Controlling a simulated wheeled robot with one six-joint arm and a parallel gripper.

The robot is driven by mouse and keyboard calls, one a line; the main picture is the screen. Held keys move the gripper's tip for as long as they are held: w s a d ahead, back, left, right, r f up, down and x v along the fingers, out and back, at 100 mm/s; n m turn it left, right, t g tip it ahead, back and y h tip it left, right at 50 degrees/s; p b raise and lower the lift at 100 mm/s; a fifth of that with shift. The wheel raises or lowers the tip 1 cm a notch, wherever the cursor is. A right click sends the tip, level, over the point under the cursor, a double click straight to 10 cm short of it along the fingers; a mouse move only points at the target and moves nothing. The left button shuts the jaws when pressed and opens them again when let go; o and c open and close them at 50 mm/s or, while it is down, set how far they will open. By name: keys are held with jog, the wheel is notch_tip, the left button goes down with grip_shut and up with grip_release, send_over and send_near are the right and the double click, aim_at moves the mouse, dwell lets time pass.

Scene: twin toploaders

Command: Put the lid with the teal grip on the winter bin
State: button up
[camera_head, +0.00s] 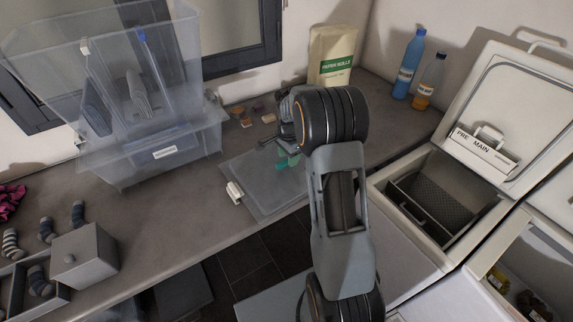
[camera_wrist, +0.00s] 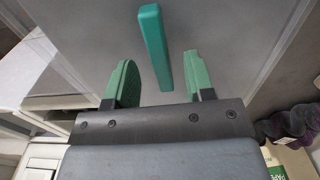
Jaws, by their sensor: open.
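A flat, see-through lid (camera_head: 250,182) lies on the counter. Its teal grip (camera_wrist: 151,40) is a raised bar in the wrist view. My gripper (camera_wrist: 160,75) is open, with its green-padded fingers on either side of the bar's near end and a gap on both sides. In the head view my gripper (camera_head: 287,160) is low over the lid, and my arm hides part of it. A clear bin (camera_head: 120,165) with a white label stands on the counter to the left; the label is too small to read, so I cannot confirm it is the winter bin.
A taller clear container (camera_head: 180,50) with upright items rises above the labelled bin. Small coloured blocks (camera_head: 248,116), a paper bag (camera_head: 333,50) and bottles (camera_head: 411,62) stand behind. A grey box (camera_head: 84,258) and socks are at left. An open toploader (camera_head: 440,200) is at right.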

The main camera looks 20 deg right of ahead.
jog(key=shift+f, duration=0.85)
grip_shut()
